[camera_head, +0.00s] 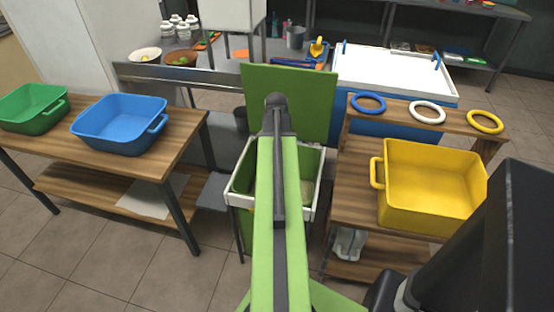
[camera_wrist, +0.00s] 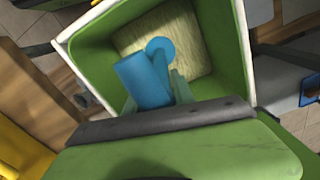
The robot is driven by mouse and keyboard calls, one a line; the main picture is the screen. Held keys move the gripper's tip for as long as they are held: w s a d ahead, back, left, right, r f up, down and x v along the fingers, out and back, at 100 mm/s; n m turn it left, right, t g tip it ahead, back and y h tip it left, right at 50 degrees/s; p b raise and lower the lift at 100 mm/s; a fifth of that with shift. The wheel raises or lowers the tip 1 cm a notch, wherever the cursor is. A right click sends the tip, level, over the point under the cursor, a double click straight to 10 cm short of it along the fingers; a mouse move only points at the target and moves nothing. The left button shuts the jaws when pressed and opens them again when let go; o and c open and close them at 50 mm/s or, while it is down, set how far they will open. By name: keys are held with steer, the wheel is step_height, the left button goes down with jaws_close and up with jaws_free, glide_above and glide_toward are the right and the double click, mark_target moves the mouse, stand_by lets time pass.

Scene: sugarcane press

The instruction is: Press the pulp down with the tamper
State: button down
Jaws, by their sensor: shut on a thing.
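The blue tamper (camera_wrist: 140,78) is in my gripper (camera_wrist: 157,95) in the wrist view. Its green fingers are shut on the tamper's thick blue body, and a round blue end shows past it. The pale, fibrous pulp (camera_wrist: 192,62) forms a squarish layer at the bottom of a green-lined bin with a white rim (camera_wrist: 244,50). The tamper appears over the pulp inside the bin's outline; I cannot tell whether it touches. In the head view the bin (camera_head: 242,201) stands between two wooden benches, and my arm hides the gripper and tamper.
A blue tub (camera_head: 118,125) and a green tub (camera_head: 32,108) stand on the left bench. A yellow tub (camera_head: 432,185) stands on the right bench, near several coloured rings (camera_head: 427,112). A green upright panel (camera_head: 310,100) rises behind the bin. Tiled floor shows front left.

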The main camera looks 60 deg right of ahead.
step_height(320, 180, up, 19)
steer(key=p, duration=1.8)
steer(key=shift+r+p, duration=0.2)
steer(key=shift+p, duration=0.1)
